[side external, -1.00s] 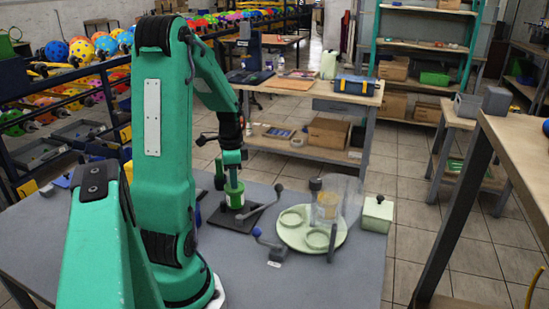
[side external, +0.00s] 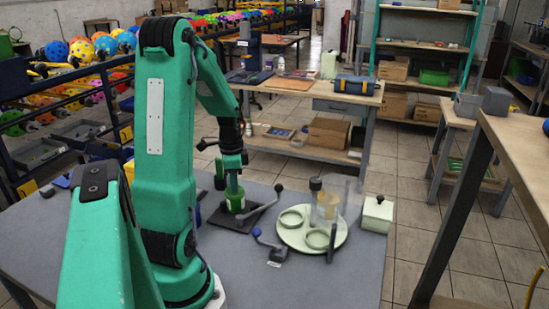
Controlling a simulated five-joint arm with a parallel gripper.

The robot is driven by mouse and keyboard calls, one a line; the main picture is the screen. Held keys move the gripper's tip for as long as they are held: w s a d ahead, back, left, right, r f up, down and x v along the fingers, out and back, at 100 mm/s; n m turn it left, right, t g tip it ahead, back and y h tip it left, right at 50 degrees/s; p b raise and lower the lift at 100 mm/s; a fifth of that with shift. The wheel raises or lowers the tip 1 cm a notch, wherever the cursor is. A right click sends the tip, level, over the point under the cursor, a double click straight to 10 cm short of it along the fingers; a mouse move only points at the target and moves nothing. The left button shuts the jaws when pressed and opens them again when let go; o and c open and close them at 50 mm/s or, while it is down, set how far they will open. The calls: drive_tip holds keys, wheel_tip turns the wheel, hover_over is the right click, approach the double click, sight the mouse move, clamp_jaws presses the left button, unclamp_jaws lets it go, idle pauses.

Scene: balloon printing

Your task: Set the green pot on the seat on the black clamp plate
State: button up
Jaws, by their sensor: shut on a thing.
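The green pot (side external: 236,201), with a pale label on its side, is upright at the black clamp plate (side external: 233,222) on the grey table. My gripper (side external: 233,186) points down over the pot and is shut on its upper part. The pot's base is low over the plate's middle; I cannot tell whether it touches the seat, which it hides.
Right of the plate is a pale round turntable (side external: 298,243) with ring seats and a clear guard. A blue-knobbed lever (side external: 270,245) stands in front of it. A pale green box (side external: 377,214) stands at the right edge. The table's front is clear.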

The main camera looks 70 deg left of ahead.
drive_tip(key=shift+f, duration=0.2)
idle(0.6)
drive_tip(key=o, duration=0.7)
drive_tip(key=shift+r, duration=0.1)
drive_tip(key=shift+r, duration=3.85)
drive_tip(key=d+r+n+t, duration=0.1)
drive_tip(key=d+r+t, duration=0.1)
drive_tip(key=d, duration=0.7)
drive_tip(key=w+d+r+n+t, duration=0.1)
drive_tip(key=d+r, duration=0.3)
drive_tip(key=d, duration=0.6)
drive_tip(key=d+r+n+t, duration=0.1)
drive_tip(key=d+r+t, duration=0.1)
drive_tip(key=d, duration=0.8)
drive_tip(key=shift+w+r+t, duration=0.3)
drive_tip(key=shift+w+r, duration=0.05)
drive_tip(key=shift+r, duration=0.2)
